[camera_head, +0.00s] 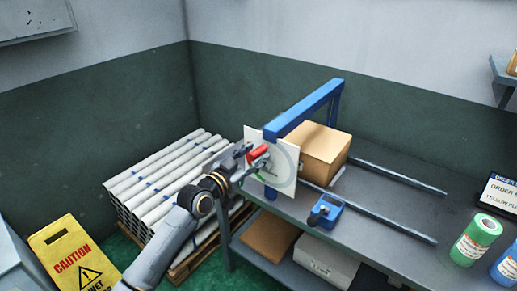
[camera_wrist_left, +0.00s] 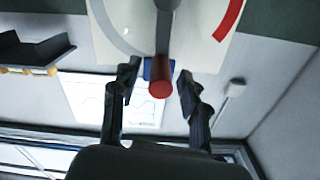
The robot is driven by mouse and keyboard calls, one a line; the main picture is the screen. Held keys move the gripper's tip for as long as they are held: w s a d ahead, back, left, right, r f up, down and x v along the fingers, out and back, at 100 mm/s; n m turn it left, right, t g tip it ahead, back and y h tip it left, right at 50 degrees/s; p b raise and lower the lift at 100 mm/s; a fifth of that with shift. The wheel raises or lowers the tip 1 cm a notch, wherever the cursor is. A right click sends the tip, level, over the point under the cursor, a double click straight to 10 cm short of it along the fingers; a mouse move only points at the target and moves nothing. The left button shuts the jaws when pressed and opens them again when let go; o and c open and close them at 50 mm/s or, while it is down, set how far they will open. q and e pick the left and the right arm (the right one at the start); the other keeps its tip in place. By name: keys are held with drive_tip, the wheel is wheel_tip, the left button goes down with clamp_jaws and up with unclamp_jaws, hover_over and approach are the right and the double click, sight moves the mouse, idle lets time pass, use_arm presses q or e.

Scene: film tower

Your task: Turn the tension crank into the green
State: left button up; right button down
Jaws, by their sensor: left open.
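The tension crank has a red handle (camera_head: 258,152) and a grey arm. It sits on the front of a white dial plate (camera_head: 284,181) mounted on the blue frame. A green mark shows low on the dial in the head view. In the left wrist view the red handle (camera_wrist_left: 160,88) points at the camera, and a red arc (camera_wrist_left: 228,20) and a grey arc lie on the plate. My left gripper (camera_head: 246,156) is open at the handle. Its fingers (camera_wrist_left: 158,72) stand on either side of the handle with gaps. My right gripper is not in view.
A blue frame (camera_head: 310,105) and a cardboard box (camera_head: 318,150) stand on the grey bench (camera_head: 385,205). A small blue device (camera_head: 325,212) sits in front. Long wrapped bundles (camera_head: 160,180) lie at left, near a yellow caution sign (camera_head: 70,255). Green and blue rolls stand at right.

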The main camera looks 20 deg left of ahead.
use_arm(q)
drive_tip(key=shift+x, duration=1)
clamp_jaws()
